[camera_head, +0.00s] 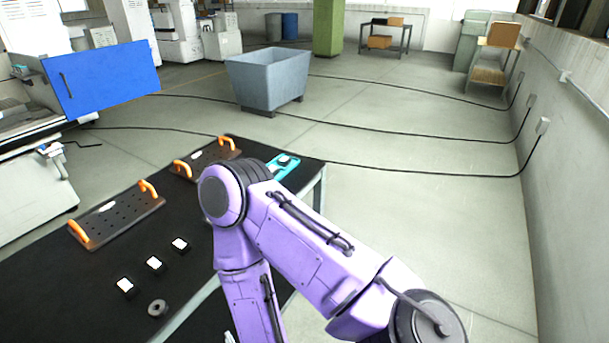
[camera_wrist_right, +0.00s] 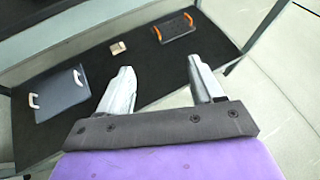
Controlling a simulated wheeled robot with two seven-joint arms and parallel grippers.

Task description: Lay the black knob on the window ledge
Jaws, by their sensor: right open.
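A small dark round piece with a central hole (camera_head: 158,308) lies on the black bench top (camera_head: 60,290) near the front. It may be the black knob, but I cannot be sure. My purple right arm hides part of the bench in the head view. I cannot clearly make out the window ledge. My left gripper is not in view.
Several white-topped blocks (camera_head: 154,264) and dark perforated plates with orange handles (camera_head: 115,217) occupy the bench. A grey bin (camera_head: 268,80) stands beyond on the floor. Black cables (camera_head: 430,172) cross the floor to the right wall (camera_head: 568,190). The floor right of the bench is mostly clear.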

